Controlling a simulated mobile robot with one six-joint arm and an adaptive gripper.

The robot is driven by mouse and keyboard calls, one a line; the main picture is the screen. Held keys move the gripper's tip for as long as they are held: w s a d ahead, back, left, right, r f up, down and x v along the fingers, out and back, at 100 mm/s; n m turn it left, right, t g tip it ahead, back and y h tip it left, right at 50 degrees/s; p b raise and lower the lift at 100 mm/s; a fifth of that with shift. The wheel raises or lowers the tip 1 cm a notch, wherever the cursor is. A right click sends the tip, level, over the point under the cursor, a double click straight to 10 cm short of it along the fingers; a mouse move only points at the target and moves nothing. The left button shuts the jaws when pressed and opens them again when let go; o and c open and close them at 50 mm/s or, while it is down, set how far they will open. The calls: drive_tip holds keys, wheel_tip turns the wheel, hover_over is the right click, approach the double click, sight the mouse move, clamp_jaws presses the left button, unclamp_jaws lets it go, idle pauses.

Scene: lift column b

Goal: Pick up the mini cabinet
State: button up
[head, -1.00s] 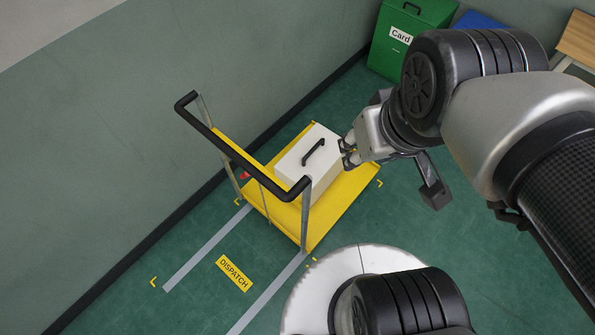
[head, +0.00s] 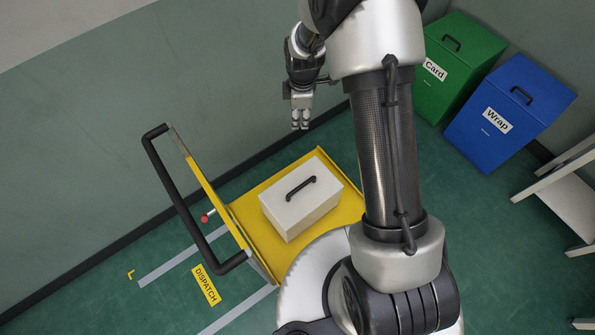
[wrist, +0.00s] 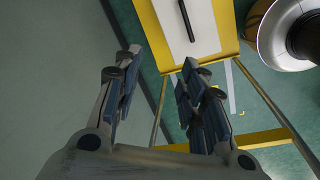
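The mini cabinet (head: 300,199) is a white box with a black bar handle on top. It stands on the yellow deck of a trolley (head: 262,238). In the wrist view the cabinet (wrist: 205,38) shows at the top, beyond my fingers, with its handle in sight. My gripper (head: 300,122) hangs above and past the trolley's far end in the head view, fingers pointing down, apart from the cabinet. In the wrist view my gripper (wrist: 160,62) has its fingers spread with nothing between them.
The trolley's black push handle (head: 178,205) rises on the left. A wall (head: 100,150) runs close behind. A green Card bin (head: 455,65) and a blue Wrap bin (head: 515,112) stand at the right. A yellow DISPATCH label (head: 206,284) marks the floor.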

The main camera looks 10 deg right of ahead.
wheel_tip(320, 180, down, 14)
drive_tip(key=n, duration=0.4)
drive_tip(key=n+g+p, duration=0.1)
drive_tip(key=n, duration=0.2)
hover_over(301, 185)
wheel_tip(301, 185, down, 11)
wheel_tip(301, 185, down, 11)
drive_tip(key=b, duration=0.4)
drive_tip(key=shift+s+d+f, duration=0.1)
drive_tip(key=shift+f, duration=0.1)
drive_tip(key=shift+f+b, duration=1.45)
drive_tip(key=shift+f, duration=1.6)
drive_tip(key=shift+r, duration=0.1)
drive_tip(key=shift+c, duration=0.6)
clamp_jaws()
